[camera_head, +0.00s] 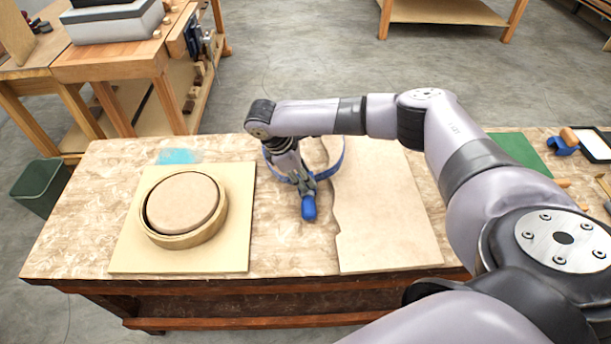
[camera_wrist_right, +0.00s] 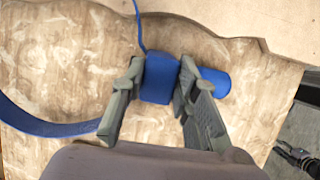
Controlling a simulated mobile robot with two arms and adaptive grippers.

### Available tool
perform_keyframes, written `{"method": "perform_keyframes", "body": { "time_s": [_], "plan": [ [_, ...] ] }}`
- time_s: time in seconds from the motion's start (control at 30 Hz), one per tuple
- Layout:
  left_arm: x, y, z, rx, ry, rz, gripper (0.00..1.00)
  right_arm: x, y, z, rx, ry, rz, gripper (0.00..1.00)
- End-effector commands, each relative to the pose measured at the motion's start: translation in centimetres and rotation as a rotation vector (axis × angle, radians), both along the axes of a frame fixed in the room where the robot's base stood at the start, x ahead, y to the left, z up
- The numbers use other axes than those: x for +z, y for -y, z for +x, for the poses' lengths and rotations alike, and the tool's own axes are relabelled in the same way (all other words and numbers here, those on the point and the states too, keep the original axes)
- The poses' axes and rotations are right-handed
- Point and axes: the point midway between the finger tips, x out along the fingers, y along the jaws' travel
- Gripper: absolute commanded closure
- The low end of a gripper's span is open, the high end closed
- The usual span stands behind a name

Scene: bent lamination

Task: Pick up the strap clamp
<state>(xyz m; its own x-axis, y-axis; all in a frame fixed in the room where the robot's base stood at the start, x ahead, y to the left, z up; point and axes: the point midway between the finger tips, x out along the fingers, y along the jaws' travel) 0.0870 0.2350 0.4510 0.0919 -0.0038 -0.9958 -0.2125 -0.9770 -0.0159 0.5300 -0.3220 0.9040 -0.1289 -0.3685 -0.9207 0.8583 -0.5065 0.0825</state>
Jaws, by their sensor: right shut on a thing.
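The strap clamp (camera_head: 309,208) is blue, with a thick handle body and a thin strap that loops behind my gripper on the table. Its blue body (camera_wrist_right: 157,79) also shows between the fingers in the right wrist view, with the strap (camera_wrist_right: 45,124) curving off to the left. My right gripper (camera_head: 306,187) comes down from above and is shut on the clamp body; it also shows in the right wrist view (camera_wrist_right: 160,85). I cannot tell whether the clamp still touches the table.
A round bent ring around a disc form (camera_head: 183,203) sits on a square board (camera_head: 235,235) to the left. A flat wavy-edged panel (camera_head: 385,215) lies right of the clamp. A green mat (camera_head: 520,150) and tools are at the far right. A green bin (camera_head: 40,185) stands left of the table.

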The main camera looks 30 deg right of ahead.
Motion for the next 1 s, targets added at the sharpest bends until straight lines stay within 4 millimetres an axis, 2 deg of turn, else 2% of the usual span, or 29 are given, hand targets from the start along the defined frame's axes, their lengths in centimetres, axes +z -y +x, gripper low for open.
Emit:
{"method": "perform_keyframes", "body": {
  "time_s": [0.17,0.37,0.67,0.77,0.8,1.0],
  "plan": [
    [-0.1,0.0,0.0,0.0,0.001,0.0,0.69,0.8,0.0,0.1,-0.001,0.003,0.001,0.96],
    [-0.5,0.0,0.0,0.0,0.001,0.0,0.69,3.6,0.0,0.2,0.0,0.006,0.001,0.96],
    [-1.6,0.0,0.0,0.0,0.0,0.0,0.69,12.1,0.0,0.1,0.0,0.007,0.002,0.96],
    [-1.6,0.0,0.0,0.0,0.0,0.0,0.69,15.0,0.0,0.1,0.0,0.007,0.001,0.96],
    [-0.9,0.0,0.0,0.0,0.0,0.0,0.69,16.3,0.1,0.2,0.0,0.007,-0.002,0.96],
    [-0.3,0.0,0.0,-0.001,-0.001,0.0,0.69,19.1,0.0,0.1,-0.001,0.004,-0.001,0.96]
  ]
}}
